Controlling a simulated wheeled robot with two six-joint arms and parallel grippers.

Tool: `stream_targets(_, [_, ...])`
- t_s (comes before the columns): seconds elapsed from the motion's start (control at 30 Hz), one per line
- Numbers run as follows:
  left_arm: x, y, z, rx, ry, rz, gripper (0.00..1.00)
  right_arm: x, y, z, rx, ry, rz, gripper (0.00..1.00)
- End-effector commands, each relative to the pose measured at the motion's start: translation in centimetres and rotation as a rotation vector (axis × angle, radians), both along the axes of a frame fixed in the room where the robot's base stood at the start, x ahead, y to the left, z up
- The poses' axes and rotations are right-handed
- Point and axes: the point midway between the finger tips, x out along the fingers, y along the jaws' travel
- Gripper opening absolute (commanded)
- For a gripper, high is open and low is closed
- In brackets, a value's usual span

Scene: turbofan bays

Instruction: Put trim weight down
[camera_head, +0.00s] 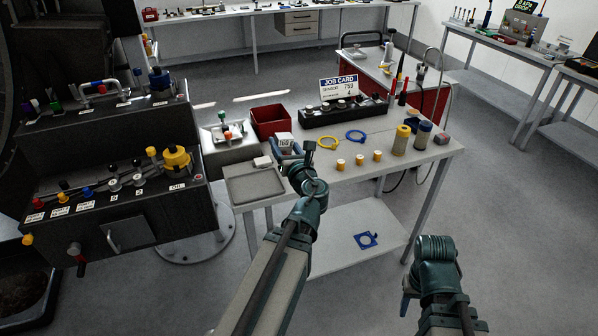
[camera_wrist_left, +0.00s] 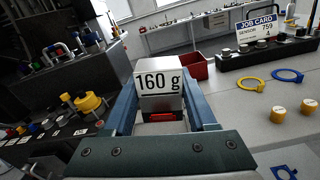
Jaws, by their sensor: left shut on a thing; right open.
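The trim weight (camera_wrist_left: 159,82) is a silver block marked "160 g". In the left wrist view it sits between the blue fingers of my left gripper (camera_wrist_left: 160,108), which is shut on it. In the head view the weight (camera_head: 284,140) and my left gripper (camera_head: 287,150) are over the back left of the workbench (camera_head: 330,178), just in front of a red bin. I cannot tell whether the weight touches the bench. My right gripper (camera_head: 406,293) is low at the right, off the bench's front edge, open and apart from everything.
Near the weight are the red bin (camera_head: 270,121), a small white block (camera_head: 262,162) and a grey tray (camera_head: 256,184). A dark valve console (camera_head: 120,190) stands left.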

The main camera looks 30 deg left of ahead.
Motion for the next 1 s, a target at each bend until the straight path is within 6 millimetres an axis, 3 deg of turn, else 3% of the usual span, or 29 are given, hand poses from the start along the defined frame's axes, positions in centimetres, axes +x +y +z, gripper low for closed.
stream_targets(0.03, [-0.1,0.1,-3.5,-0.012,-0.014,-0.001,0.0,0.0,0.0,-3.5,0.0,0.0,0.0,0.5])
stream_targets(0.1, [-0.2,0.1,-5.6,-0.03,-0.035,-0.002,0.0,0.0,0.0,-5.6,0.0,0.0,0.0,0.5])
stream_targets(0.4, [-0.6,0.4,-12.8,-0.095,-0.111,-0.005,0.0,0.0,0.0,-12.8,0.0,0.0,0.0,0.5])
stream_targets(0.6, [-0.7,0.4,-14.8,-0.117,-0.135,-0.008,0.0,0.0,0.0,-14.8,0.0,0.0,0.0,0.5])
stream_targets(1.0, [-0.1,0.6,-15.0,-0.123,-0.142,-0.008,0.0,0.0,0.0,-15.0,0.0,0.0,0.0,0.5])
